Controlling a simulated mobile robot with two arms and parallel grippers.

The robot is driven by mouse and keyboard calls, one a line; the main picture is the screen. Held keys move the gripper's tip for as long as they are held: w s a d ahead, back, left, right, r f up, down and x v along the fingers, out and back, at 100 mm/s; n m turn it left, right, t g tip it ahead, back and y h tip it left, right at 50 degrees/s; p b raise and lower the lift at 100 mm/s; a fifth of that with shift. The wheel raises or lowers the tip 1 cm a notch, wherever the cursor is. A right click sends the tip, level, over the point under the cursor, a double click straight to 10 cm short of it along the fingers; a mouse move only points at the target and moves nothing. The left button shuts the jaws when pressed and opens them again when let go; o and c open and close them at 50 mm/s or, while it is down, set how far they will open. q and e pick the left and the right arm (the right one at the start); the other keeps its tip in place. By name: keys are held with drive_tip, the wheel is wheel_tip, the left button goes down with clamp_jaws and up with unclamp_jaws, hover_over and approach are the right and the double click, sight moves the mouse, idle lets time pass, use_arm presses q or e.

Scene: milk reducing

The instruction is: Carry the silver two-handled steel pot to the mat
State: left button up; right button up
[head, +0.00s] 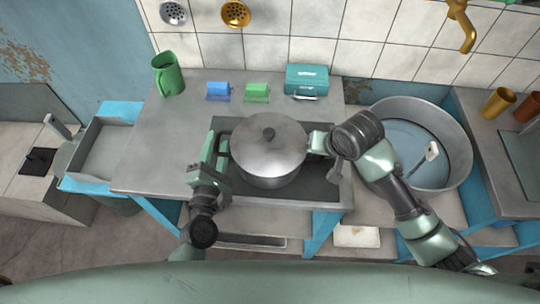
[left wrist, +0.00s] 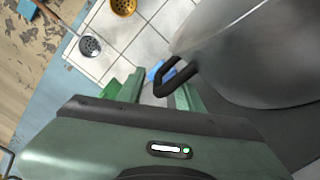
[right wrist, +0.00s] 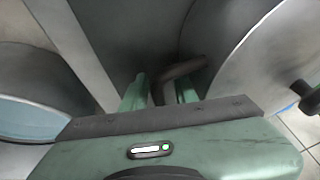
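The silver steel pot (head: 268,155), lid on and upright, stands over a dark rectangular panel (head: 318,181) on the counter. I cannot tell whether this panel is the mat. My left gripper (head: 217,146) is at the pot's left side. In the left wrist view the dark handle (left wrist: 176,76) reaches between its parted fingers, with a gap beside it. My right gripper (head: 319,143) is at the right side. In the right wrist view the other handle (right wrist: 180,70) reaches between its fingers, which also look parted. The pot's underside is hidden.
A large round basin (head: 455,135) is at the right. The left part of the counter is clear.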

use_arm(q)
drive_tip(key=shift+s+a, duration=0.1)
use_arm(e)
drive_tip(key=shift+d, duration=0.1)
use_arm(q)
drive_tip(key=shift+s, duration=0.3)
use_arm(e)
drive_tip(key=shift+r, duration=0.3)
use_arm(q)
drive_tip(key=s, duration=1.1)
drive_tip(key=shift+a, duration=0.35)
use_arm(e)
drive_tip(key=v, duration=1.1)
drive_tip(key=shift+s+r, duration=0.2)
use_arm(q)
drive_tip(key=shift+s+r, duration=0.1)
use_arm(e)
drive_tip(key=shift+d, duration=0.1)
